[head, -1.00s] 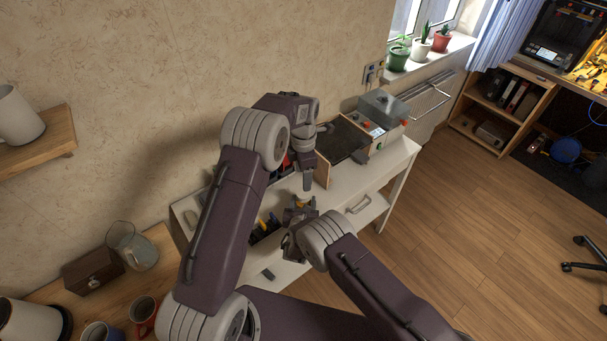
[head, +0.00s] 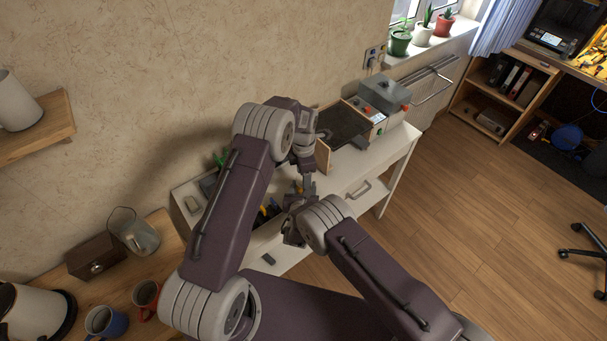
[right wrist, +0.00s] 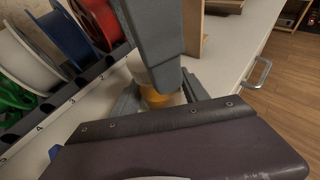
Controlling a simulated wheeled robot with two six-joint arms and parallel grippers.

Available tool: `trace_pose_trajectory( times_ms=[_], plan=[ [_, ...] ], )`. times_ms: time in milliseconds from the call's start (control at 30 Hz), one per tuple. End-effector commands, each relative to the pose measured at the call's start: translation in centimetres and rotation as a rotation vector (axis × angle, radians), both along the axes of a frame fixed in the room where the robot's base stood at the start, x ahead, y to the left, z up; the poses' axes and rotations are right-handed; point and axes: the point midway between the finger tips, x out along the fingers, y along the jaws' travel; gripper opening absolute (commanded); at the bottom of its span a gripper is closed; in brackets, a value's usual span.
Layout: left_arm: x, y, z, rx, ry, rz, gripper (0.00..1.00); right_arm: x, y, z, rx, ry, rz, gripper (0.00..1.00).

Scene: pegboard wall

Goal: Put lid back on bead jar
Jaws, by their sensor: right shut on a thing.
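The bead jar (right wrist: 156,96) shows in the right wrist view as a small vessel with orange contents and a pale, cloudy upper part. My right gripper (head: 298,200) is shut on it, with grey fingers at its sides. In the head view only a speck of orange-yellow shows there. My left gripper (head: 306,183) points down from above, very close over the jar. Its grey finger (right wrist: 152,45) hides much of the jar's top in the right wrist view. I cannot make out the lid or whether the left jaws hold it.
A white bench (head: 352,190) with drawer handles lies below the grippers. A rack of white, blue and red spools (right wrist: 75,35) stands close by. A wooden-sided box with a dark top (head: 345,125) and a grey machine (head: 385,95) stand further right. Mugs (head: 107,321) stand at lower left.

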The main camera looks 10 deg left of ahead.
Motion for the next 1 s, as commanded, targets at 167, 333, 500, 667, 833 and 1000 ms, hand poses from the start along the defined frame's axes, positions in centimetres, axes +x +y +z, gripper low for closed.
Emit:
trace_pose_trajectory(
  times_ms=[167, 333, 500, 667, 833, 1000],
  plan=[
    [-0.01, 0.0, 0.02, 0.0, 0.0, 0.0, 0.07, 0.0, 0.01, 0.01, 0.0, 0.0, 0.0, 0.0],
    [-0.02, -0.01, 0.03, 0.0, 0.0, -0.039, 0.0, 0.0, 0.01, 0.01, 0.0, 0.0, 0.0, 0.0],
    [-0.02, 0.01, 0.0, -0.001, 0.001, -0.433, 0.0, 0.0, 0.01, 0.01, 0.0, 0.0, 0.0, 0.0],
    [0.0, 0.04, -0.04, -0.001, 0.001, -0.97, 0.0, 0.0, 0.01, 0.01, 0.0, 0.0, 0.0, 0.0],
    [0.03, 0.06, -0.08, -0.001, 0.001, -1.541, 0.0, 0.0, 0.0, 0.0, 0.0, 0.0, 0.0, 0.0],
    [0.08, 0.07, -0.11, -0.001, 0.001, -2.112, 0.0, 0.0, -0.01, 0.0, 0.0, 0.0, 0.0, 0.0]
  ],
)
